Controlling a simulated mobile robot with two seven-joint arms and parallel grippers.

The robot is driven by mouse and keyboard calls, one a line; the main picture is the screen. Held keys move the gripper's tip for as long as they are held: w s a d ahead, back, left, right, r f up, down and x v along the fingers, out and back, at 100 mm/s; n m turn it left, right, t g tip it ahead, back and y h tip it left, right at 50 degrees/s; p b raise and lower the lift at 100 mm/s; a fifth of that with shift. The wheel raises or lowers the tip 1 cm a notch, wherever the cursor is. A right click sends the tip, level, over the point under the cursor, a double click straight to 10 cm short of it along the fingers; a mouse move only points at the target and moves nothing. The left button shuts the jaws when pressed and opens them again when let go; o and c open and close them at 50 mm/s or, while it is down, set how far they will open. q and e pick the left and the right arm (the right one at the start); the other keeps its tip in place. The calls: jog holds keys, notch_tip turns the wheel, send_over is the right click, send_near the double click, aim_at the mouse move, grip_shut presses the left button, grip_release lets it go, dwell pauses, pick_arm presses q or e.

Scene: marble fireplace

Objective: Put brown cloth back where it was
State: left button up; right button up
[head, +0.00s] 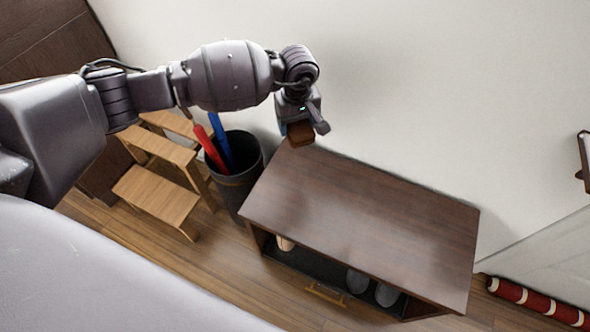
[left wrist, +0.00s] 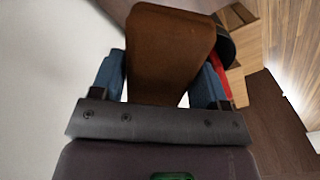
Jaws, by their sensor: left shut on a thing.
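The brown cloth (left wrist: 168,50) is between the two blue fingers of my left gripper (left wrist: 163,80) in the left wrist view. It looks like a folded brown piece with rounded corners. In the head view my left gripper (head: 300,122) is shut on the cloth (head: 300,133), just above the far left corner of the dark wooden cabinet (head: 370,215). I cannot tell whether the cloth touches the cabinet top. The top looks bare. My right gripper is not in view.
A black bin (head: 240,180) with a red and a blue item stands left of the cabinet, beside a wooden step stool (head: 158,195). Shoes (head: 358,281) sit on the cabinet's lower shelf. A red roll (head: 535,301) lies at right. A white wall (head: 430,80) rises behind.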

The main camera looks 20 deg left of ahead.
pick_arm(q)
notch_tip(320, 180, down, 5)
jog(key=b, duration=0.3)
send_over(297, 173)
notch_tip(297, 173, down, 8)
jog(key=shift+s, duration=0.1)
jog(key=shift+f+b, duration=0.35)
jog(key=shift+f, duration=0.5)
notch_tip(297, 173, down, 5)
jog(key=shift+f+b, duration=0.1)
jog(key=shift+b, duration=0.85)
jog(key=shift+r, duration=0.2)
jog(key=shift+f, duration=0.2)
jog(key=o, duration=1)
jog(key=shift+c, duration=0.2)
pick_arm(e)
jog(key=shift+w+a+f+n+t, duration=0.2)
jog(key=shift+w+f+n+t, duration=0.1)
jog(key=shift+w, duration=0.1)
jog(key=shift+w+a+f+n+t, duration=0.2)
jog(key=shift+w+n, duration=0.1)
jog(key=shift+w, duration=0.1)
